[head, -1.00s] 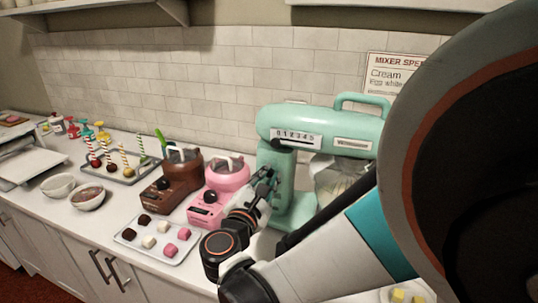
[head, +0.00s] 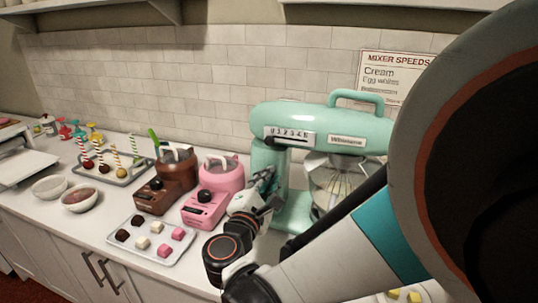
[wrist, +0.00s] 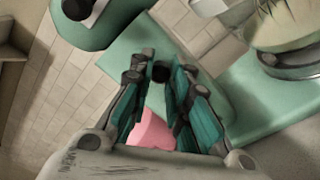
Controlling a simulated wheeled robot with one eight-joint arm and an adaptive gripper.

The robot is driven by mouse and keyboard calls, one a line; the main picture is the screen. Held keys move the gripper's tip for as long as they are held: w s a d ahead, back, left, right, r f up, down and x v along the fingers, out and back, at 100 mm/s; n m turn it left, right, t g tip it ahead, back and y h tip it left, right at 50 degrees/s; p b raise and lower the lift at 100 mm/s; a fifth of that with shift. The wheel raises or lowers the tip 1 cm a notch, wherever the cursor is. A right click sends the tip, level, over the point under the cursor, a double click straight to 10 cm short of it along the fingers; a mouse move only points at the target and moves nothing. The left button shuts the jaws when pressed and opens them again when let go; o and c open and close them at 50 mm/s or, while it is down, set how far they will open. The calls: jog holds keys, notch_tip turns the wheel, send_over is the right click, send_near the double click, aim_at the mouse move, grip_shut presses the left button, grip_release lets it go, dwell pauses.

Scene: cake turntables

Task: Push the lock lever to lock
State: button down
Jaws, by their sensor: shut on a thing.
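The mint-green stand mixer (head: 335,122) stands against the tiled wall, with its head level over a glass bowl holding a whisk. My gripper (head: 266,184) is at the left side of the mixer's column. In the wrist view my gripper (wrist: 160,75) has its teal-padded fingers close together around a small black knob, which looks like the end of the lock lever (wrist: 160,71). The lever's arm is hidden by the fingers, so I cannot tell its exact position. In the head view the lever is hidden behind my gripper.
A pink melting pot (head: 221,177) stands just left of my gripper, with a brown one (head: 166,186) beyond it. A rack of cake pops (head: 113,171) and two bowls are farther left.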

jog(key=c, duration=1.5)
grip_release()
jog(key=shift+d, duration=0.15)
jog(key=shift+o, duration=0.2)
